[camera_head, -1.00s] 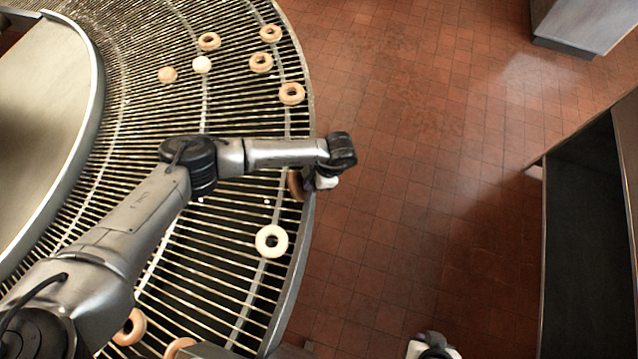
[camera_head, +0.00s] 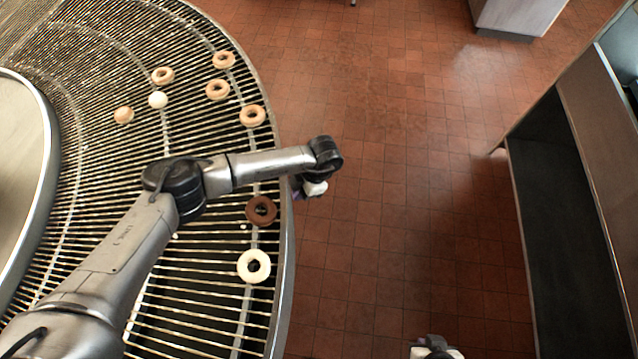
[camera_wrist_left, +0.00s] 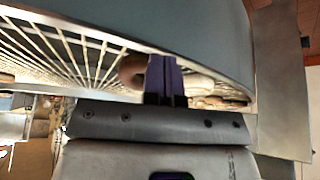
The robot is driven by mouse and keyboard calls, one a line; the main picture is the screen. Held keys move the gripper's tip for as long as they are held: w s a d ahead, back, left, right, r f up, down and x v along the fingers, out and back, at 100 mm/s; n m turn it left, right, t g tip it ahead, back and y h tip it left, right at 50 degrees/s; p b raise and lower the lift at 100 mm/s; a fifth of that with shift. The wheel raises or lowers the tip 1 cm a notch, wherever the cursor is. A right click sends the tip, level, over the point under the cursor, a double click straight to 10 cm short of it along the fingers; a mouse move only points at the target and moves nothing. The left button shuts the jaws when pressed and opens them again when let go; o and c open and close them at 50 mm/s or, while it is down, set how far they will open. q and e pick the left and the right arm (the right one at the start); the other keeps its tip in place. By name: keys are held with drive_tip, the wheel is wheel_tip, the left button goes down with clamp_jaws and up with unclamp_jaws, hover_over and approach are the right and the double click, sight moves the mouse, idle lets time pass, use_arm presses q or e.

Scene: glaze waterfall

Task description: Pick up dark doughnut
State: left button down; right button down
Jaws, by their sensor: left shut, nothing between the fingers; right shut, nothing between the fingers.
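The dark doughnut (camera_head: 261,211) lies flat on the wire rack near its right edge, in the head view. A white doughnut (camera_head: 254,266) lies just below it. My left gripper (camera_head: 297,188) is at the rack's outer rim, up and right of the dark doughnut and apart from it in the head view. In the left wrist view its purple fingers (camera_wrist_left: 165,78) are shut together and empty. A brown doughnut (camera_wrist_left: 131,71) shows partly behind them on the left, and a pale one (camera_wrist_left: 199,85) on the right. My right gripper (camera_head: 436,350) shows only partly at the bottom edge, away from the rack.
The round wire rack (camera_head: 205,275) fills the left side. Several light brown doughnuts (camera_head: 253,115) and a pale round piece (camera_head: 158,100) lie further up it. Open tiled floor (camera_head: 400,170) lies right of the rack. A dark shelf unit (camera_head: 560,230) stands at far right.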

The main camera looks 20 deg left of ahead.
use_arm(q)
drive_tip(key=c, duration=1.9)
unclamp_jaws()
drive_tip(key=w+d+b, duration=0.3)
drive_tip(key=w+d, duration=0.2)
drive_tip(key=d, duration=0.1)
drive_tip(key=shift+w+d, duration=0.1)
drive_tip(key=shift+w, duration=0.25)
drive_tip(key=o, duration=0.3)
drive_tip(key=shift+w+d, duration=0.15)
drive_tip(key=shift+d, duration=0.05)
drive_tip(key=o, duration=0.5)
